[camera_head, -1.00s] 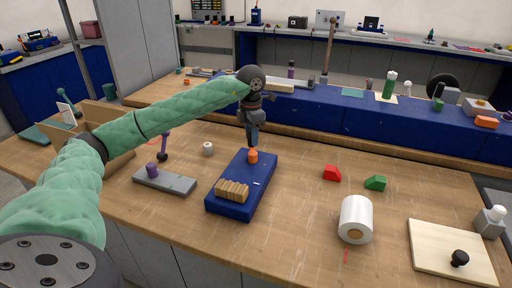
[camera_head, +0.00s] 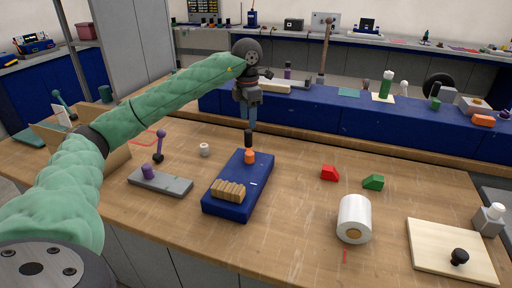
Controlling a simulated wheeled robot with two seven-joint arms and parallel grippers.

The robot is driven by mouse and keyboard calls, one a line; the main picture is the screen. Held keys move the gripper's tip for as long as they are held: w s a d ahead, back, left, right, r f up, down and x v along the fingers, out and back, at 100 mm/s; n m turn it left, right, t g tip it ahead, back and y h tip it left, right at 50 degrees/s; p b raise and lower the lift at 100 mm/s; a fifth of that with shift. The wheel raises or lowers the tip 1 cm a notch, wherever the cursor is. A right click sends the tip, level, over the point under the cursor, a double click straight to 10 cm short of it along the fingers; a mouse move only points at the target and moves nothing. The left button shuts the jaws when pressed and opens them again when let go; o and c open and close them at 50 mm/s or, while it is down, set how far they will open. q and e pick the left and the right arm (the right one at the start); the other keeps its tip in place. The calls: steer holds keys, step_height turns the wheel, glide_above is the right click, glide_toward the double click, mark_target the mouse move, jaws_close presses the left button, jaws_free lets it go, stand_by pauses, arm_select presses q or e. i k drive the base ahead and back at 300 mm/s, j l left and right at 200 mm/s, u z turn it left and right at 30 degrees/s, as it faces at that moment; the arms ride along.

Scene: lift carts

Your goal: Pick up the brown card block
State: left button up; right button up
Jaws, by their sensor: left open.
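The brown card block (camera_head: 228,191), a row of tan upright slabs, lies on the near end of a blue board (camera_head: 230,210) on the wooden bench. My left gripper (camera_head: 247,122) is open and points down above the far end of the board, well away from the brown block. Below its fingers an orange piece (camera_head: 249,157) stands on the board, with a black upright part (camera_head: 248,138) above it. The gap between fingers and black part is hard to judge. My right gripper is not in view.
A grey plate with a purple knob (camera_head: 160,181) lies left of the board. A white roll (camera_head: 354,220), red block (camera_head: 329,173), green block (camera_head: 373,182) and pale board (camera_head: 440,247) lie to the right. A raised blue shelf (camera_head: 340,115) runs behind.

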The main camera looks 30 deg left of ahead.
mark_target(226, 190)
steer(key=k, duration=1)
